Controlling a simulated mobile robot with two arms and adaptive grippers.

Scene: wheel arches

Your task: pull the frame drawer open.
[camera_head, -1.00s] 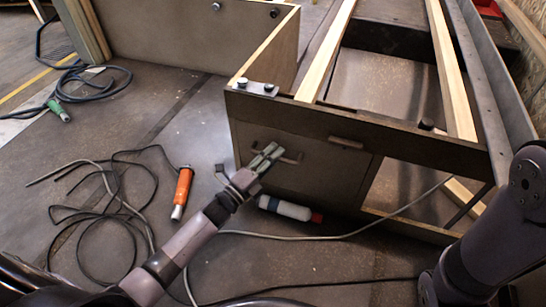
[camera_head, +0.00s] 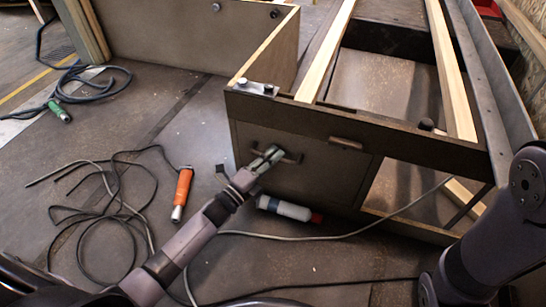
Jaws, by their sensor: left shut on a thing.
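The frame drawer (camera_head: 325,172) is a dark brown front panel set under the top rail of a wooden frame. It looks closed, flush or nearly flush with the frame. A small bar handle (camera_head: 291,158) sits on the left part of its front. My left gripper (camera_head: 269,156) reaches up from the lower left and is shut on this handle; its fingers hide part of it. My right arm shows at the right edge, but its gripper is out of view.
An orange tool (camera_head: 183,188) and black cables (camera_head: 92,215) lie on the floor at left. A white bottle (camera_head: 284,208) with a red cap lies on the floor just below the drawer. A grey cable (camera_head: 350,236) crosses the floor in front of the frame.

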